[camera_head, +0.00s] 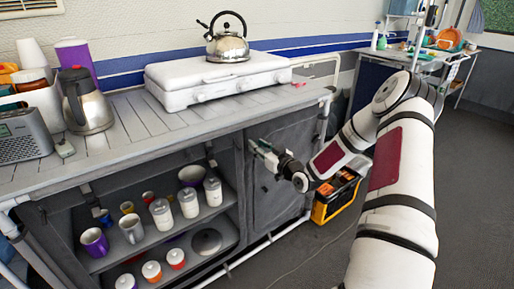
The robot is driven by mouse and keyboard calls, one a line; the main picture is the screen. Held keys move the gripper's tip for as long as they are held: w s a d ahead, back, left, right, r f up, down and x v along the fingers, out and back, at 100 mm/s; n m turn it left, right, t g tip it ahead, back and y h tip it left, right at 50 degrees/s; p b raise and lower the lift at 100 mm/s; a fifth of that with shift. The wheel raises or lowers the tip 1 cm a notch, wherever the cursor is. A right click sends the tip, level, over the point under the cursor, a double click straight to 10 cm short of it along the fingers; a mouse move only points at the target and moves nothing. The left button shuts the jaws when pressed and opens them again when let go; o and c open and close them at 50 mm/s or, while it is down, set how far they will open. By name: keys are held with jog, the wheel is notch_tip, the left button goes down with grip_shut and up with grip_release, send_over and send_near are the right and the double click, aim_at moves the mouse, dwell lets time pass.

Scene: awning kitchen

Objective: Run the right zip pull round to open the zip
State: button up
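The dark grey fabric front (292,185) of the right cupboard hangs closed-looking beneath the counter, between the open shelves and the right-hand frame leg. My gripper (256,148) is at the upper left part of this front, close to its left edge. The gripper is small here and seen from behind, so I cannot tell whether it is open, shut or touching the fabric. I cannot make out the right zip pull; the gripper or wrist may hide it. The line of the zip is not clear either.
Open shelves (160,238) with mugs and jars lie left of the fabric front. A yellow-and-black toolbox (335,197) stands on the floor at right, beneath my arm. A white stove (215,82) with a kettle (228,44) sits on the counter above. Floor in front is mostly clear.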

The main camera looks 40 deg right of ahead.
jog(key=shift+w, duration=0.55)
grip_shut()
